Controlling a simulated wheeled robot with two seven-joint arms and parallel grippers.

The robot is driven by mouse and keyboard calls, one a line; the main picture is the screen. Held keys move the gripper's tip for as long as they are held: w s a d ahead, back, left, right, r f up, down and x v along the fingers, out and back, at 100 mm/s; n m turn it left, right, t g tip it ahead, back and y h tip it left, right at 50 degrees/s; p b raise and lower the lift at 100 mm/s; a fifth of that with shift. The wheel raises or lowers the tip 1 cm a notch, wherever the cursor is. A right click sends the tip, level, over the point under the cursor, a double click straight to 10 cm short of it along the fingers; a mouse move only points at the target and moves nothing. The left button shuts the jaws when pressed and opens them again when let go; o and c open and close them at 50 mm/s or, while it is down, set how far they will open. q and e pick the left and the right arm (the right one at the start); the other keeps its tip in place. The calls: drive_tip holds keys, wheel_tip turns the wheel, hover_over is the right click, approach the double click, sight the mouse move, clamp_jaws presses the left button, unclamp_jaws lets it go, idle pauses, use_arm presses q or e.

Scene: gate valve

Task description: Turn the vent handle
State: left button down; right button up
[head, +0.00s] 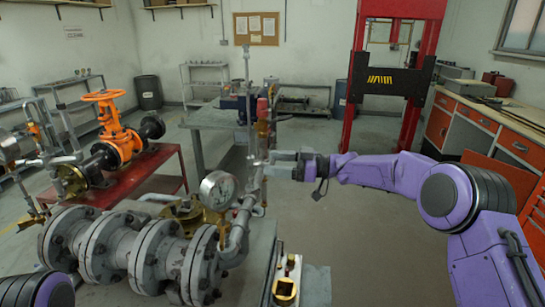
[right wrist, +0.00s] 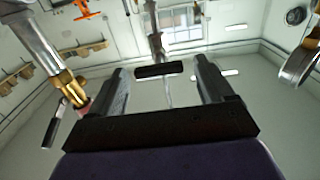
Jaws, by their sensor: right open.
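My right gripper (head: 270,163) is open beside the upright grey pipework, right of the pressure gauge (head: 218,190). In the right wrist view its two dark fingers (right wrist: 160,82) stand apart. A dark bar (right wrist: 160,71), which looks like the vent handle, sits on a grey stem in the gap between them as seen; I cannot tell how deep it lies. No contact with it shows. In the head view I cannot make the handle out clearly at the gripper. My left gripper is out of view.
A brass valve (right wrist: 68,88) stands close to the left in the wrist view. Flanged grey pipes (head: 120,250) fill the near left. An orange valve (head: 120,140) stands on a red table (head: 160,185). Open floor (head: 375,225) lies below my right arm.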

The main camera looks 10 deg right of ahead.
drive_tip(key=shift+x, duration=0.8)
drive_tip(key=shift+f, duration=0.1)
drive_tip(key=c, duration=1)
drive_tip(key=shift+o, duration=0.2)
drive_tip(key=shift+f+n+b, duration=0.2)
drive_tip(key=shift+n+b, duration=0.3)
drive_tip(key=shift+b, duration=0.3)
drive_tip(key=n+b, duration=0.4)
drive_tip(key=b, duration=0.1)
drive_tip(key=n+b, duration=0.4)
drive_tip(key=b, duration=0.2)
drive_tip(key=n+b, duration=0.4)
drive_tip(key=b, duration=0.1)
drive_tip(key=shift+s+f+n, duration=0.2)
drive_tip(key=shift+f+n, duration=0.1)
drive_tip(key=shift+n, duration=0.1)
drive_tip(key=shift+a+r+n+b, duration=0.1)
drive_tip(key=shift+r+n+b, duration=0.05)
drive_tip(key=shift+n+b, duration=1.45)
drive_tip(key=o, duration=1)
drive_tip(key=shift+c, duration=0.2)
drive_tip(key=shift+r, duration=0.1)
